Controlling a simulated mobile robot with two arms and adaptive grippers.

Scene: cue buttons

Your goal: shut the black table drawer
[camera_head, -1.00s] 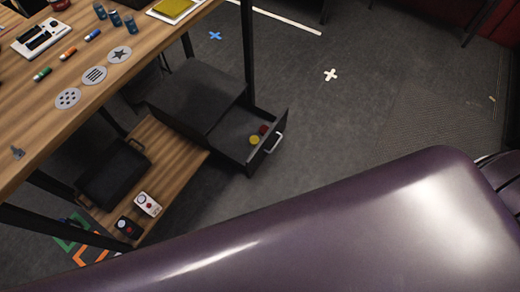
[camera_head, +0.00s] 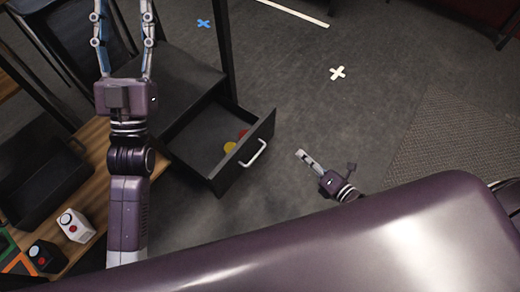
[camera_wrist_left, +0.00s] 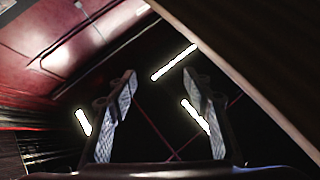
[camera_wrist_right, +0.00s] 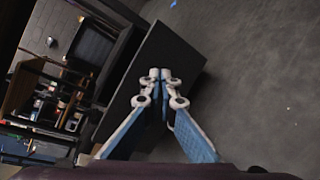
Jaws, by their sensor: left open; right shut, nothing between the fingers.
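The black drawer (camera_head: 245,160) stands pulled out of its black cabinet (camera_head: 165,85) under the table in the head view. It has a pale handle (camera_head: 254,153) on its front, and a yellow and a red round thing (camera_head: 231,146) lie inside. My right gripper (camera_head: 302,155) is shut and empty, to the right of the drawer front and apart from it. In the right wrist view the drawer's dark front (camera_wrist_right: 150,75) lies beyond the shut fingertips (camera_wrist_right: 160,75). My left gripper (camera_head: 122,20) is open and empty, raised at the upper left; its fingers also show in the left wrist view (camera_wrist_left: 165,95).
A wooden shelf (camera_head: 92,160) on the left carries a black case (camera_head: 35,170), a white box with a button (camera_head: 76,226) and a black one (camera_head: 46,257). A table leg (camera_head: 224,45) stands beside the cabinet.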

